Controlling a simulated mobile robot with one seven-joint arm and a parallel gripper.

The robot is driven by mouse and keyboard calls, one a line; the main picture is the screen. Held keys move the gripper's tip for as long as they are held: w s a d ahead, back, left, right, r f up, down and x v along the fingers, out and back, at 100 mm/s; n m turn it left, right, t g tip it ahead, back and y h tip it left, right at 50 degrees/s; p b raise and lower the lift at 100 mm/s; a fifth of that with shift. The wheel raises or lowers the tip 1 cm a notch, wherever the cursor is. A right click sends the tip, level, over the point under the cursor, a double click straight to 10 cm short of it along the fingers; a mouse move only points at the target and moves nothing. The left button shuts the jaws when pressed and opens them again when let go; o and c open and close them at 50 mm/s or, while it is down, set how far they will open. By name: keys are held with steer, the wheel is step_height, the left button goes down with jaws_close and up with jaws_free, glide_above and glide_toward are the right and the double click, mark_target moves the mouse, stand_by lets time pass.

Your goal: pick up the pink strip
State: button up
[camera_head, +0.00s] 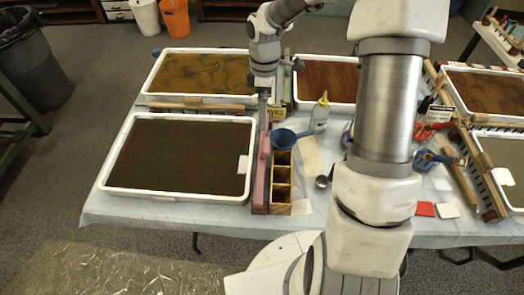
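The pink strip (261,178) is a long, narrow, dull pink piece on the table. It runs front to back between the front left tray (178,196) and a wooden compartment box (281,209). My gripper (263,122) points down at the strip's far end, below my pale arm. The fingers show only as a thin grey shape seen edge on. I cannot tell whether they are open or shut, or whether they touch the strip.
A blue funnel (284,138) and a clear bottle (320,115) stand right of the strip, close to my gripper. A small metal cup (322,182) is further right. More trays lie behind, including a yellow-brown one (150,76). My arm hides part of the table.

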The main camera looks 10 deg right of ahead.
mark_target(263, 145)
steer(key=f, duration=0.4)
steer(key=s+f, duration=0.1)
steer(key=f, duration=0.8)
steer(key=shift+s+a+b, duration=0.15)
steer(key=shift+a+b, duration=0.1)
steer(key=shift+b, duration=0.1)
